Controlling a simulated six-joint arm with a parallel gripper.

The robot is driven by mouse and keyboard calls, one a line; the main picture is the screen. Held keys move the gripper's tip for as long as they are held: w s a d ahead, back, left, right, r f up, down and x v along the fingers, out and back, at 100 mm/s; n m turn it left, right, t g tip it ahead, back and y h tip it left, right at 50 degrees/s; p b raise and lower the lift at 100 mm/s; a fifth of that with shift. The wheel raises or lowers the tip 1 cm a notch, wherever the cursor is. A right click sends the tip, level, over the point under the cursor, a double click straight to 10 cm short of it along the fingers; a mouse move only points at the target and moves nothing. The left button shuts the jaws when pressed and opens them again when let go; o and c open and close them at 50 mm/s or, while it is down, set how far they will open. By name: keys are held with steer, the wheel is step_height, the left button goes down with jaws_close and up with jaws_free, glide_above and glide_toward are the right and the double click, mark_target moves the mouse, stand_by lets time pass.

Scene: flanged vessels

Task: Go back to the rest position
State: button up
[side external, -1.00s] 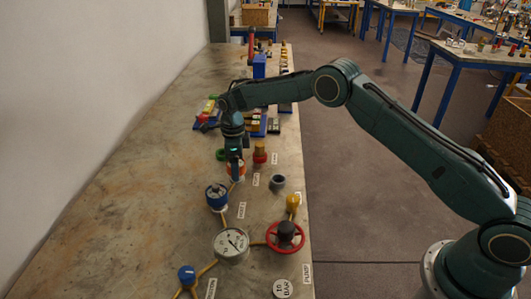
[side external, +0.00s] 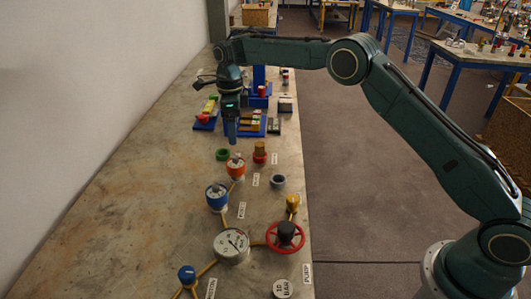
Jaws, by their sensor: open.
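My gripper (side external: 231,132) points down above the far part of the workbench (side external: 130,190), in front of the blue trays. It is open and I see nothing held in it. An orange-topped vessel (side external: 236,168) stands on the bench below and nearer the camera, apart from the gripper. A blue-topped vessel (side external: 217,196) stands nearer still. A green ring (side external: 222,154) lies beside the orange vessel.
A pressure gauge (side external: 231,245), a red handwheel (side external: 285,236) and a blue knob (side external: 187,274) sit among yellow pipes. A grey cup (side external: 277,182) stands near the right edge. A white wall (side external: 90,80) borders the left; the bench's left side is clear.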

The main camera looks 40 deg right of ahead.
steer(key=shift+r, duration=0.2)
steer(key=s+d+r+n+t, duration=0.1)
steer(key=s+d+r+n, duration=0.2)
steer(key=s+r+n, duration=0.5)
steer(key=s+d+r+n+t, duration=0.2)
steer(key=s+r+n, duration=0.3)
steer(key=s+r, duration=0.65)
steer(key=s+d+f+n+t, duration=0.1)
steer(key=s+n, duration=0.5)
steer(key=s, duration=0.6)
steer(key=s+d+f+n+t, duration=0.1)
steer(key=s+f+n, duration=0.3)
steer(key=s, duration=0.8)
steer(key=n, duration=0.2)
steer(key=shift+s+d+f+n+t, duration=0.25)
steer(key=shift+s+d+n+t, duration=0.05)
steer(key=shift+s+d, duration=0.1)
